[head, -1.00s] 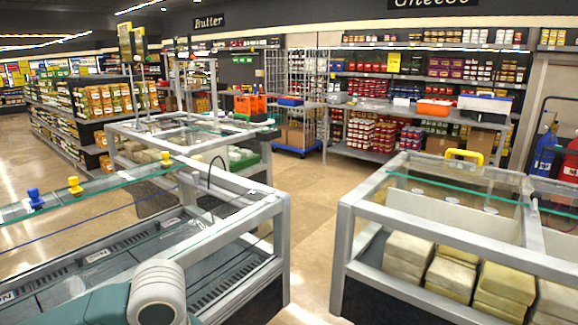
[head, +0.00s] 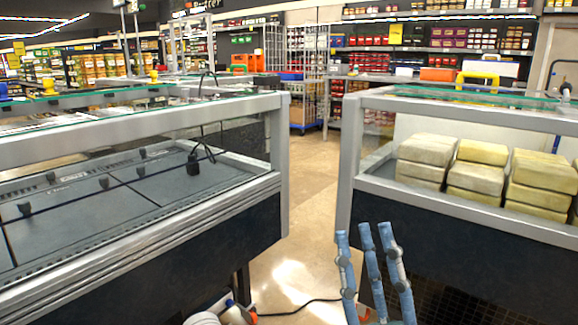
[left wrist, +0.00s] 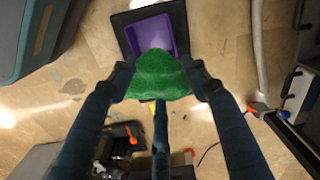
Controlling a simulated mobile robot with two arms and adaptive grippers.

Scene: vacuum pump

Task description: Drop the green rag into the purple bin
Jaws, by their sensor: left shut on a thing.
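In the left wrist view, my left gripper (left wrist: 160,75) is shut on the green rag (left wrist: 158,78), a crumpled bright green cloth between its dark fingers. The purple bin (left wrist: 152,36) shows at the top of that view, beyond and partly behind the rag. Its near side is hidden by the rag. The rag appears apart from the bin, but the height between them is hard to tell. In the head view, my right gripper (head: 367,230) stands at the bottom right with blue fingers spread and nothing between them. The bin and rag do not show in the head view.
A glass-topped display case (head: 130,200) fills the left. Another case (head: 445,215) with pale stacked blocks stands on the right. A floor aisle (head: 310,190) runs between them. A dark cable (head: 300,308) lies on the floor. A dark square (left wrist: 122,22) surrounds the bin.

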